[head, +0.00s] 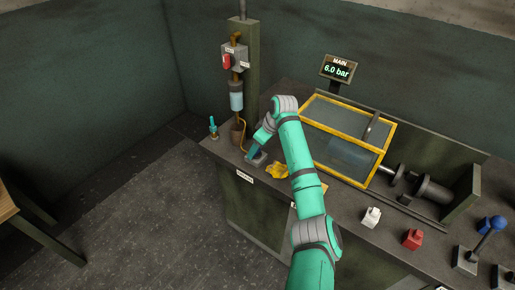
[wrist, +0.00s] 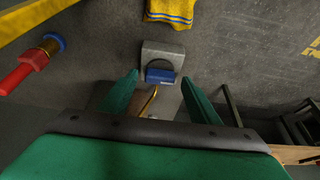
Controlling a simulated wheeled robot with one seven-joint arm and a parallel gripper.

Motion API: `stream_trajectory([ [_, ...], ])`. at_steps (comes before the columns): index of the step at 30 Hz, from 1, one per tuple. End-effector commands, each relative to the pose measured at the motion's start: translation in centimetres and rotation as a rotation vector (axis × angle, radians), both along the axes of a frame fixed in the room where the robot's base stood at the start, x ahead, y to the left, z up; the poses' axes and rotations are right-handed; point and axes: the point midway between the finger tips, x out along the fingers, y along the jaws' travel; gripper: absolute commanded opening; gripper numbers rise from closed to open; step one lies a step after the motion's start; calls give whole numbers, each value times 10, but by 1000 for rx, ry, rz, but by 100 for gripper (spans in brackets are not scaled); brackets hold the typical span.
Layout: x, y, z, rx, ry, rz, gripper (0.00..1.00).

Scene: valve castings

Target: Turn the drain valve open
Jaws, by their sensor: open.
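A grey block with a blue bar-shaped part (wrist: 160,76) lies ahead of my gripper (wrist: 158,85) in the wrist view, between the lines of its two green fingers. Which part is the drain valve I cannot tell for certain. The fingers are open and hold nothing. A thin brass-coloured piece (wrist: 150,102) shows between the fingers. In the head view my gripper (head: 254,153) points down at the bench's left end, over the grey block (head: 259,160); the blue part is hidden there. A post with a red-switched box (head: 236,58) and a pale cylinder (head: 236,99) stands behind.
A yellow cloth (head: 278,171) lies right of the block. A red-and-blue part (wrist: 30,67) shows at the wrist view's left.

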Motion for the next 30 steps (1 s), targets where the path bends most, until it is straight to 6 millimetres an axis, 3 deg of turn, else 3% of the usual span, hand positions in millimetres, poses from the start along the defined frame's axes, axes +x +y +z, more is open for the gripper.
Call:
stream_trajectory([
  [9,1,0,-3,0,0,-1,56],
  [15,1,0,-3,0,0,-1,15],
  [30,0,5,-2,2,-3,-117,15],
])
